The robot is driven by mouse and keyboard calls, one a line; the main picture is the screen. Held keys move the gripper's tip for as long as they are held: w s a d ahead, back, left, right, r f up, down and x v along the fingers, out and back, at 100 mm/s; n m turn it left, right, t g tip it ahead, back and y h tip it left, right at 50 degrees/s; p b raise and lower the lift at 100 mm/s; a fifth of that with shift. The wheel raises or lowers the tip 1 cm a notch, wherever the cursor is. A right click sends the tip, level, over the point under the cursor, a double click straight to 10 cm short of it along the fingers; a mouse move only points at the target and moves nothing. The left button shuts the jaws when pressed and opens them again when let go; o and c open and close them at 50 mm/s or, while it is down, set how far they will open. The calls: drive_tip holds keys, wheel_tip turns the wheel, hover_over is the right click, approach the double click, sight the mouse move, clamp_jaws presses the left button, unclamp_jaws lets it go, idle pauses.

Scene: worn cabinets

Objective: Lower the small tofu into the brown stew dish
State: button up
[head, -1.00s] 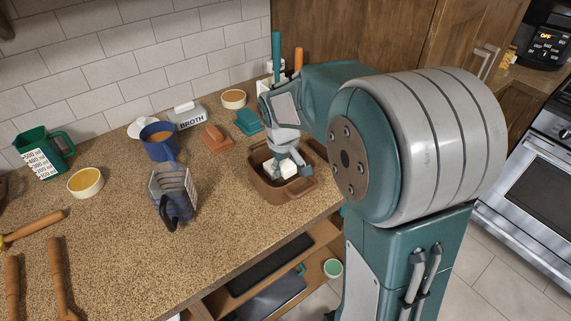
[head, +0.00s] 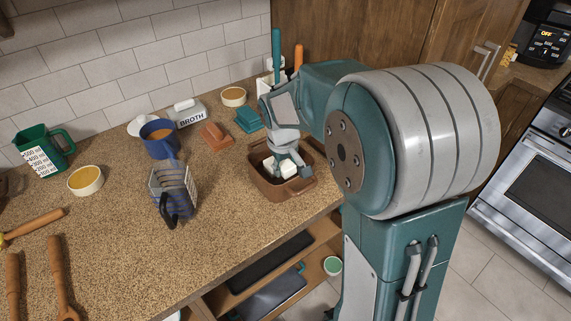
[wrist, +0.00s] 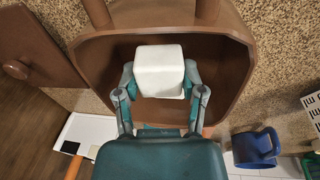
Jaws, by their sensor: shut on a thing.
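The brown stew dish (head: 264,184) stands on the speckled counter near its front right edge. In the wrist view the dish (wrist: 232,70) surrounds the gripper's fingertips. The small tofu is a white block (wrist: 160,70), held between the two fingers of my gripper (wrist: 160,92). In the head view my gripper (head: 287,160) points down into the dish opening, with the tofu (head: 283,169) inside the rim's outline. A second white piece shows just below the held block in the wrist view. Whether the tofu touches the dish floor is hidden.
A teal block (head: 248,120) and a terracotta lid-like piece (head: 216,135) lie behind the dish. A blue pot (head: 159,140), a grater (head: 174,190) and a broth container (head: 187,115) stand to the left. The counter's front middle is clear.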

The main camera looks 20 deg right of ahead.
sight(286, 177)
drive_tip(key=shift+f, duration=2)
idle(1.2)
drive_tip(key=o, duration=1.1)
drive_tip(key=r, duration=0.3)
drive_tip(key=a+r, duration=0.1)
drive_tip(key=r, duration=0.3)
drive_tip(key=s+r, duration=0.1)
drive_tip(key=r, duration=0.2)
drive_tip(key=shift+s+a+r, duration=0.1)
drive_tip(key=shift+a+r, duration=0.05)
drive_tip(key=shift+r, duration=0.2)
drive_tip(key=shift+s+r, duration=0.1)
drive_tip(key=shift+r, duration=0.45)
drive_tip(key=shift+s+a+r, duration=0.1)
drive_tip(key=shift+s+r, duration=0.1)
drive_tip(key=shift+s, duration=0.05)
drive_tip(key=s+a+r+t, duration=0.1)
drive_tip(key=s, duration=0.5)
drive_tip(key=s+r+m+t+y, duration=0.1)
drive_tip(key=s, duration=0.6)
drive_tip(key=s+a+r+m+t, duration=0.1)
drive_tip(key=s+t, duration=0.1)
drive_tip(key=s, duration=0.4)
drive_tip(key=shift+s+a+r, duration=0.2)
drive_tip(key=shift+a+r, duration=0.1)
drive_tip(key=shift+a, duration=0.05)
